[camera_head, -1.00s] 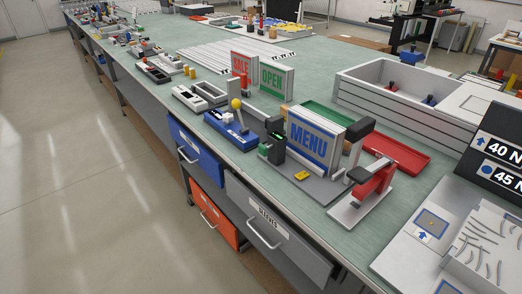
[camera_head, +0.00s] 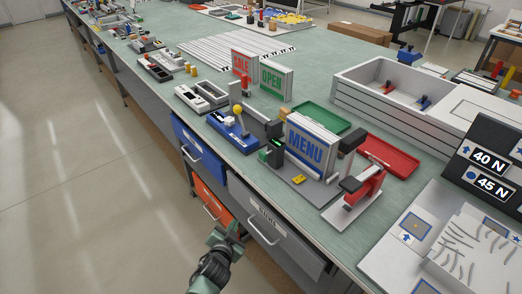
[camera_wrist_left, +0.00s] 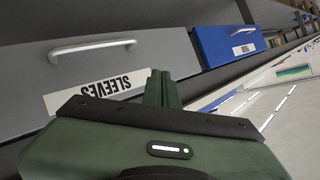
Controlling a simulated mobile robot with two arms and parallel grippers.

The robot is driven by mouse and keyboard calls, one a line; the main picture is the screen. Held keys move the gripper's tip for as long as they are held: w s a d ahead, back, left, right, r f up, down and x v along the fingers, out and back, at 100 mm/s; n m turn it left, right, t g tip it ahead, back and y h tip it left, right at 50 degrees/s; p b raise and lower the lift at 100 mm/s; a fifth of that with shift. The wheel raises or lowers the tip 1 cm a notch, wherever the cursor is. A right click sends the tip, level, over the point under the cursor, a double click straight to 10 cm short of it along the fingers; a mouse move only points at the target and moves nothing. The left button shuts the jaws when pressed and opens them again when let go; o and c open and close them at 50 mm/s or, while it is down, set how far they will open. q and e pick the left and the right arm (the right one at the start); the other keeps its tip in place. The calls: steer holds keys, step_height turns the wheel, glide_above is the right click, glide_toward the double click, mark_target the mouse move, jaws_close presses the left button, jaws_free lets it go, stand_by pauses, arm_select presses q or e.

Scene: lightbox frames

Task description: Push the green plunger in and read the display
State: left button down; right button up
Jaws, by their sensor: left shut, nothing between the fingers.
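A small green plunger (camera_head: 263,155) sticks out from the left side of a black upright device on the bench's near edge. Its small display (camera_head: 276,142) glows green, but its reading is too small to make out. My left gripper (camera_head: 226,230) is in front of the bench, low and apart from the device, near the drawer fronts. In the left wrist view its green fingers (camera_wrist_left: 163,88) are together with nothing between them. The plunger and display cannot be made out in that view. My right gripper is not in view.
A grey SLEEVES drawer (camera_head: 285,238), an orange drawer (camera_head: 211,201) and a blue drawer (camera_head: 196,150) have protruding handles near my left gripper. Floor at left is clear.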

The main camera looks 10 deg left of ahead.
mark_target(263, 156)
arm_select(q)
steer(key=w+a+r+t+p, duration=0.1)
steer(key=w+r, duration=0.2)
steer(key=r, duration=0.5)
steer(key=w+r+t+y+p, duration=0.1)
steer(key=w+r+t, duration=0.1)
steer(key=r, duration=0.7)
steer(key=shift+w+a+r, duration=0.25)
steer(key=shift+w+a, duration=0.1)
steer(key=shift+w, duration=0.1)
steer(key=shift+w+d+b, duration=0.7)
steer(key=shift+w+d, duration=0.2)
steer(key=shift+w, duration=0.25)
steer(key=shift+w+d+b, duration=0.75)
steer(key=shift+w+d, duration=0.2)
steer(key=shift+w, duration=0.25)
steer(key=shift+w+d+b, duration=0.7)
steer(key=shift+w+d, duration=0.2)
steer(key=shift+w, duration=0.25)
steer(key=shift+w+d+f, duration=0.1)
